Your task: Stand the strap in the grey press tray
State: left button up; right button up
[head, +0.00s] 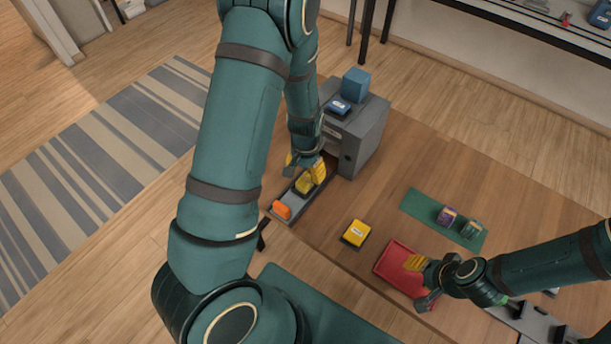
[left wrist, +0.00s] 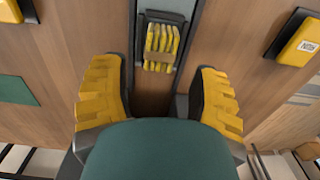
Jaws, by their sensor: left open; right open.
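The strap, a bundle of yellow cords with a brown band (left wrist: 159,47), is in the grey press tray (left wrist: 187,62), just beyond my left fingertips. In the head view the strap (head: 304,184) shows in the long grey press tray (head: 297,207) at the table's left edge. I cannot tell for sure whether it stands fully upright. My left gripper (head: 306,170) is over the tray, its yellow-padded fingers apart with the strap free of them in the left wrist view (left wrist: 159,82). My right gripper (head: 423,281) is open and empty above the red tray (head: 391,256).
An orange piece (head: 281,210) is at the near end of the grey tray. A grey cabinet (head: 365,135) with blue items on top stands behind my left gripper. A yellow labelled box (head: 356,233) lies mid-table. A green mat (head: 425,207) holds purple and green rolls.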

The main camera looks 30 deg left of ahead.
aim_at(305, 179)
pick_arm(q)
notch_tip(305, 179, up, 7)
jog(key=shift+n+t+h, duration=0.3)
jog(key=shift+n+h, duration=0.2)
jog(key=shift+h, duration=0.2)
jog(key=s+d+f, duration=0.1)
jog(key=d+f, duration=0.1)
jog(key=s+d+f, duration=0.1)
jog(key=d+f, duration=0.2)
jog(key=s+d+f+p, duration=0.1)
jog(key=s+d+f, duration=0.1)
jog(key=shift+d+f, duration=0.2)
jog(key=shift+d, duration=0.15)
jog(key=s+d+f, duration=0.1)
jog(key=d, duration=0.2)
jog(key=s+d+n+t+h, duration=0.1)
jog(key=s+d, duration=0.1)
jog(key=d, duration=0.1)
jog(key=s+d+f+h, duration=0.1)
jog(key=d, duration=0.2)
jog(key=shift+s+f+n, duration=0.2)
jog(key=shift+f+n, duration=0.1)
jog(key=shift+n, duration=0.1)
jog(key=shift+d+t, duration=0.15)
jog(key=shift+t, duration=0.15)
